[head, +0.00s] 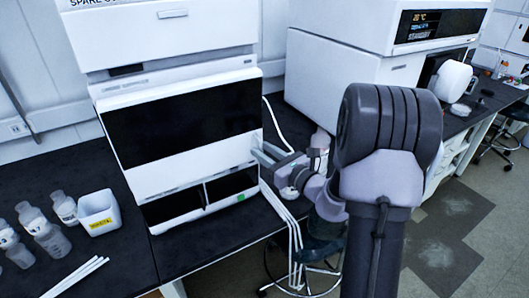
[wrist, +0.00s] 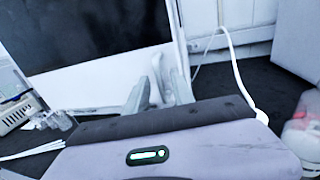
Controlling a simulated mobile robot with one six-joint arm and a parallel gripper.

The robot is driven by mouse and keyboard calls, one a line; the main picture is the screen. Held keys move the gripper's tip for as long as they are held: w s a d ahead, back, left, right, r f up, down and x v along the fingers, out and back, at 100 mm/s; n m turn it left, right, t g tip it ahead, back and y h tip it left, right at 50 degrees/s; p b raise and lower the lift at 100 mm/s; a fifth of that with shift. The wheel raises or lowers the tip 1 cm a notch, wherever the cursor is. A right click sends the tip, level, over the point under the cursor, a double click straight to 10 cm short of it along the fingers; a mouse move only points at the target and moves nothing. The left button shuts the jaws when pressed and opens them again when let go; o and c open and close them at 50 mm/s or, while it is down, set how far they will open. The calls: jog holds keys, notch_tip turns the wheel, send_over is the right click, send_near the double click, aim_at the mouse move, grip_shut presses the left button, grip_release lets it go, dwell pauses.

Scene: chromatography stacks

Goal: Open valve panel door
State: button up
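The chromatography stack (head: 190,165) stands on the dark bench, with a large black front panel (head: 183,122) and a white panel band below it. No part is labelled as the valve panel door; all fronts look closed. My gripper (head: 262,152) is at the right edge of the white band, fingers pointing left.
Several clear bottles (head: 45,232) and a white bin (head: 98,212) stand at the left of the bench. White tubes (head: 293,235) hang over its front edge, near a stool (head: 322,245). Another white instrument (head: 335,75) stands behind at the right.

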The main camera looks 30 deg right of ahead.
grip_shut()
dwell(1.2)
